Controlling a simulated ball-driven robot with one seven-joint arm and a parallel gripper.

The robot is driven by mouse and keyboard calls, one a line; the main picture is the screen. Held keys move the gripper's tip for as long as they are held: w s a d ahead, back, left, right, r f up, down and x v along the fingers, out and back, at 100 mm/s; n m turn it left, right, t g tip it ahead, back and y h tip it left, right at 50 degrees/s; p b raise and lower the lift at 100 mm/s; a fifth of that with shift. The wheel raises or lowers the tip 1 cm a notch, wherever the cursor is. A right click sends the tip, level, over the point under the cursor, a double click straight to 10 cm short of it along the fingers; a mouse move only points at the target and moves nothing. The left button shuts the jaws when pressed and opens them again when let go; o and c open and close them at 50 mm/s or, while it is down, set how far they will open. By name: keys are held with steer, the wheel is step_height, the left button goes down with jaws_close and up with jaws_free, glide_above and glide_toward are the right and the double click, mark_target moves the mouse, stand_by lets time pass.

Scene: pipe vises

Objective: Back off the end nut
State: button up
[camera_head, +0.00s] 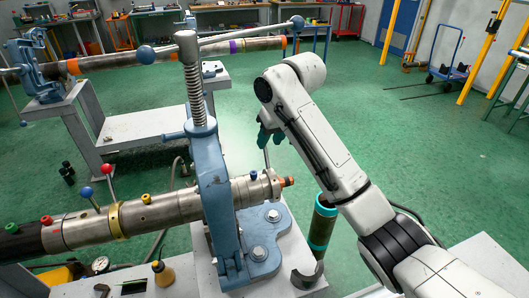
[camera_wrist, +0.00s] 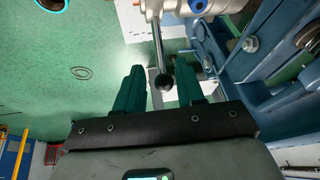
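A silver pipe assembly (camera_head: 165,210) is held in a blue vise (camera_head: 214,190). Its right end carries a metal end nut or collar (camera_head: 263,188) and an orange tip (camera_head: 287,181). A thin lever rises from that end towards my gripper (camera_head: 268,137). In the wrist view, the metal end (camera_wrist: 180,7) is at the top, and the lever (camera_wrist: 158,45) ends in a dark ball knob (camera_wrist: 167,82). My gripper (camera_wrist: 160,88) is open, with one green finger on each side of the knob. The knob appears nearer the right finger; contact cannot be told.
A green-banded cylinder (camera_head: 322,225) stands right of the vise. Another pipe (camera_head: 130,60) in a vise lies behind. A long handle (camera_head: 240,35) crosses above the near vise's screw. Green floor (camera_head: 400,140) is clear behind my arm.

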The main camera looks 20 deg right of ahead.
mark_target(266, 148)
steer(key=x, duration=0.7)
steer(key=shift+f, duration=0.1)
jaws_close()
stand_by(0.5)
